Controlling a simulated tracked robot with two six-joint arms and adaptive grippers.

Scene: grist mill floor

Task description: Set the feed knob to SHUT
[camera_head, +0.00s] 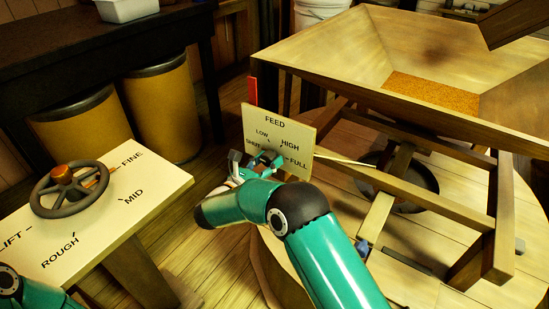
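The feed panel (275,121) is a pale upright board marked FEED, with SHUT at left, LOW at upper left, HIGH at upper right and FULL at right. My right gripper (262,159) is at the front of this panel, over its lower middle between SHUT and FULL. The feed knob is hidden behind the gripper, so its setting cannot be read. I cannot tell whether the fingers are open or closed on the knob. My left gripper is out of view; only a teal part of my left arm shows at the lower left corner.
A hopper (330,50) with grain (432,94) stands on a wooden frame behind the panel, over a round wooden cover (330,190). At left, a handwheel (70,189) sits on a board (150,180) marked LIFT, FINE, MID and ROUGH. Yellow bins (163,108) stand under a dark bench.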

